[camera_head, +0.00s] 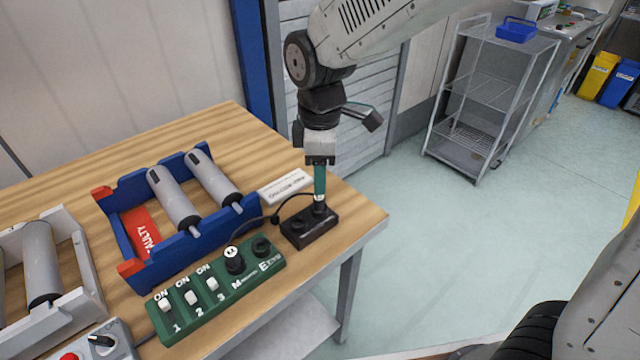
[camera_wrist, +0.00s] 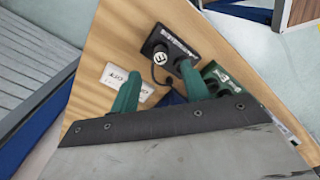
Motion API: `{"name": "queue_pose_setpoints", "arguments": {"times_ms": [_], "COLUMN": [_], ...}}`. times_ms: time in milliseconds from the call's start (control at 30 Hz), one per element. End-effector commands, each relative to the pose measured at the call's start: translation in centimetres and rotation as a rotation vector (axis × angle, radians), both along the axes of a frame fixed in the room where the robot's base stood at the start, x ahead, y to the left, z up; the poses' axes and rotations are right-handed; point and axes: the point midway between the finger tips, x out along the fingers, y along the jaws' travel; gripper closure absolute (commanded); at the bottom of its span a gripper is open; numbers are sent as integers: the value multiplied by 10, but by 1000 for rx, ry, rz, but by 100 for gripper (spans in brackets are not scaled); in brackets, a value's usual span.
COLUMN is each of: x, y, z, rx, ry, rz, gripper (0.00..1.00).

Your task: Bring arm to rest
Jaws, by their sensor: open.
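My gripper (camera_head: 319,195) points down over the right corner of the wooden table, with its green fingers above or in front of a small black box (camera_head: 309,229). The wrist view shows the two green fingers (camera_wrist: 158,74) apart, with nothing held between them. The black box (camera_wrist: 180,44) with a round white-marked top lies just beyond the fingertips there. I cannot tell whether a finger touches the box. My arm comes down from the top of the head view.
A green switch panel (camera_head: 216,299), a blue rack (camera_head: 178,253) holding two grey rollers, a white label block (camera_head: 285,187) and a white rack (camera_head: 88,290) stand on the table (camera_head: 262,140). A cable runs from the black box. A wire shelf (camera_head: 455,140) stands behind; the floor to the right is clear.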

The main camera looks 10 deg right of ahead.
Motion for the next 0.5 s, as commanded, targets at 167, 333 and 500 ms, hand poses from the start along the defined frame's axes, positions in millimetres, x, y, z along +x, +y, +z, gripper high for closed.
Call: {"name": "queue_pose_setpoints", "arguments": {"times_ms": [167,333,500], "x": [0,0,0], "y": [0,0,0], "z": [9,9,9], "rx": [0,0,-1], "ry": [0,1,1], "rz": [0,0,0], "gripper": [54,54,54]}}
